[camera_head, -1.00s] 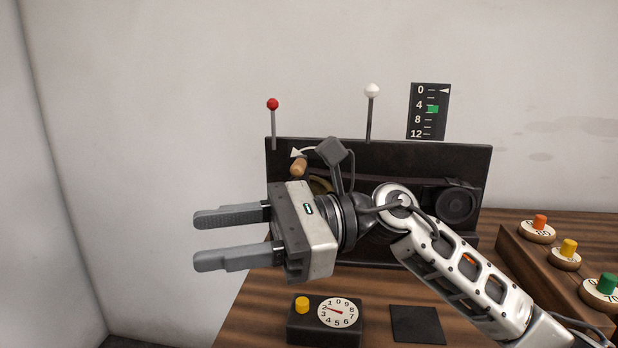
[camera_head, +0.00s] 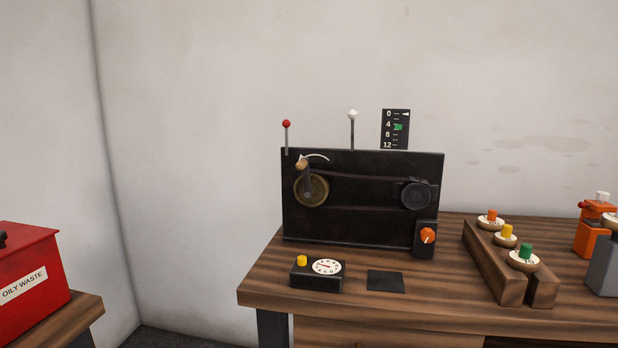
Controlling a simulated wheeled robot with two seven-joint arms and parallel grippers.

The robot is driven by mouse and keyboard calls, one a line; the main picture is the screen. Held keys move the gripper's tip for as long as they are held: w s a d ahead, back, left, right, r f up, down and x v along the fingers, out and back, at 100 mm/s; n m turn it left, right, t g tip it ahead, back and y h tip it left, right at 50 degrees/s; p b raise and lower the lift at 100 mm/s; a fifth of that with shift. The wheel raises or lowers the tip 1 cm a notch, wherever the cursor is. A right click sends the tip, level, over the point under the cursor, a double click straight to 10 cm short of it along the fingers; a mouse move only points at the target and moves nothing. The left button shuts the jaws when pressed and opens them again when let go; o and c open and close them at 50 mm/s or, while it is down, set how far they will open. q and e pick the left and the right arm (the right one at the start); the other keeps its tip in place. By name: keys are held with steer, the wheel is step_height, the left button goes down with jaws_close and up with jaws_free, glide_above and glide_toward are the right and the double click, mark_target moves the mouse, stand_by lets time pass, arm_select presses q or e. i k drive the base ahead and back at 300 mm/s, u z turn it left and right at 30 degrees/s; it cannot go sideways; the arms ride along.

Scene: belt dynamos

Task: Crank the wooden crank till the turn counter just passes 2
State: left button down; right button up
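The wooden crank knob (camera_head: 302,165) sits at the upper end of a dark crank arm on the brass wheel (camera_head: 311,190), at the left of the black dynamo panel (camera_head: 365,222). The crank arm points up and slightly left. A white curved arrow is drawn above it. The turn counter (camera_head: 327,267) is a round white dial on a black box with a yellow button (camera_head: 301,260). Its numbers and hand are too small to read surely. Neither gripper is in view.
A red-tipped lever (camera_head: 286,125) and a white-tipped lever (camera_head: 352,116) rise behind the panel. An orange knob (camera_head: 427,235) is at its right. A wooden rack (camera_head: 493,265) with coloured knobs stands right. A red bin (camera_head: 32,285) is far left. The space before the crank is clear.

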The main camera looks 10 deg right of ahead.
mark_target(307, 184)
steer(key=u, duration=0.35)
steer(key=i, duration=1.05)
steer(key=z, duration=0.5)
